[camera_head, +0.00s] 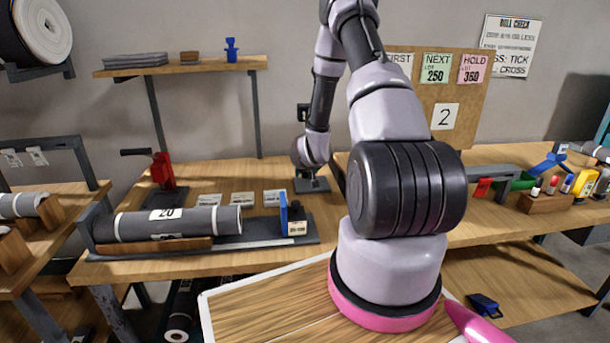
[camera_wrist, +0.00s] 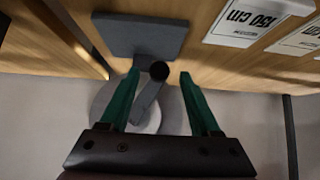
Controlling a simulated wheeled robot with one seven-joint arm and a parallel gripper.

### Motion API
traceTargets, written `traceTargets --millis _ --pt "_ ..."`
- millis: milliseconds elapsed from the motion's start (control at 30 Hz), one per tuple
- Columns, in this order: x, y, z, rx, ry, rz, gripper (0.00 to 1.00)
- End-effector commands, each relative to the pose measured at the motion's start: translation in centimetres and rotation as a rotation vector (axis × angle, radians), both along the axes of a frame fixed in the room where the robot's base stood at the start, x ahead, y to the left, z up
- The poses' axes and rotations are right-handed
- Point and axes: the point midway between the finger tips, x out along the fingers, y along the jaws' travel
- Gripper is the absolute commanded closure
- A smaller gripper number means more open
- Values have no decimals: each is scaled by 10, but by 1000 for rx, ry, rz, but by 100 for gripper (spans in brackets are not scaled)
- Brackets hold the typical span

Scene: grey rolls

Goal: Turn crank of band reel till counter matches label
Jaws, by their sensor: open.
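In the wrist view my gripper (camera_wrist: 158,74) is open, its two green fingers spread with a gap on each side. A dark round crank knob (camera_wrist: 160,70) shows between the fingertips, touching neither. A grey crank arm (camera_wrist: 147,100) runs from it across a pale round band reel (camera_wrist: 102,103), partly hidden by my gripper. The reel's grey base plate (camera_wrist: 146,36) also shows in the head view (camera_head: 313,185), where my arm hides most of the reel and the gripper. I cannot make out the counter.
A grey roll (camera_head: 185,223) lies in a cradle at the table's front left. A red device with a black handle (camera_head: 162,171) stands behind it. A blue-edged block (camera_head: 297,226) stands at the roll's right end. A board with notes (camera_head: 455,95) stands at the back.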

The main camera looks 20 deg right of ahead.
Motion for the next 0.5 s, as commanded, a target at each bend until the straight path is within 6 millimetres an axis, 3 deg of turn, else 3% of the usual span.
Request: traceTargets --millis 433,500 --pt "9 -2 -9 1 0 0 36" --pt "9 -2 -9 1 0 0 63"
